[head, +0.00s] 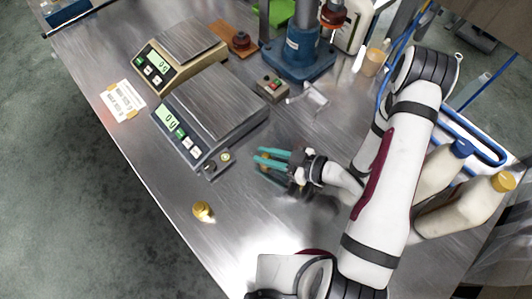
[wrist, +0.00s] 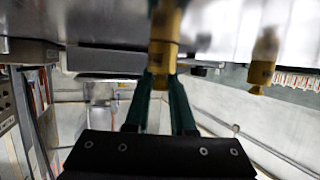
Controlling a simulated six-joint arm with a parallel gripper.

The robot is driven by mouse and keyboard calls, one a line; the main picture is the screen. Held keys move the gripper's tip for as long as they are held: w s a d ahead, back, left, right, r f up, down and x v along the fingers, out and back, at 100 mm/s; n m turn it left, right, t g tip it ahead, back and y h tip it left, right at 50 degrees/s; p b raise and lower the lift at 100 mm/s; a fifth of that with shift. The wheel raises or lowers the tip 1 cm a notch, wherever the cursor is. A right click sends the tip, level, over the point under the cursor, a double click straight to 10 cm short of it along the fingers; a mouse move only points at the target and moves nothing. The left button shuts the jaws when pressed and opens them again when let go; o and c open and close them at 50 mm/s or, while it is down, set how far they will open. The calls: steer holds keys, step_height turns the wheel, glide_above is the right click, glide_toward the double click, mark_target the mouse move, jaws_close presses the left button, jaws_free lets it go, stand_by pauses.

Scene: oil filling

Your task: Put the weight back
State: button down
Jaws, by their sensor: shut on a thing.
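My gripper (head: 262,157) has teal fingers pointing left, low over the bare table right of the front scale. In the wrist view, the fingers (wrist: 160,88) are shut on a brass weight (wrist: 163,48). The held weight is mostly hidden by the fingers in the head view. A second brass weight (head: 202,211) stands alone on the table nearer the front edge; it also shows at the right of the wrist view (wrist: 263,62). A small dark block (head: 214,168) with a round pale-gold spot sits at the front scale's corner.
The front scale (head: 222,98) and the tan scale (head: 183,43) both have empty plates and read 0 g. A control box (head: 271,88) and a blue press (head: 304,50) stand behind. Bottles (head: 466,203) are at the right. The table between gripper and lone weight is clear.

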steer(key=shift+w+f, duration=0.1)
steer(key=shift+f, duration=0.5)
steer(key=c, duration=0.8)
jaws_free()
steer(key=shift+o, duration=0.2)
steer(key=shift+r, duration=0.3)
steer(key=v, duration=0.7)
steer(key=shift+d+r, duration=0.2)
steer(key=shift+r, duration=0.25)
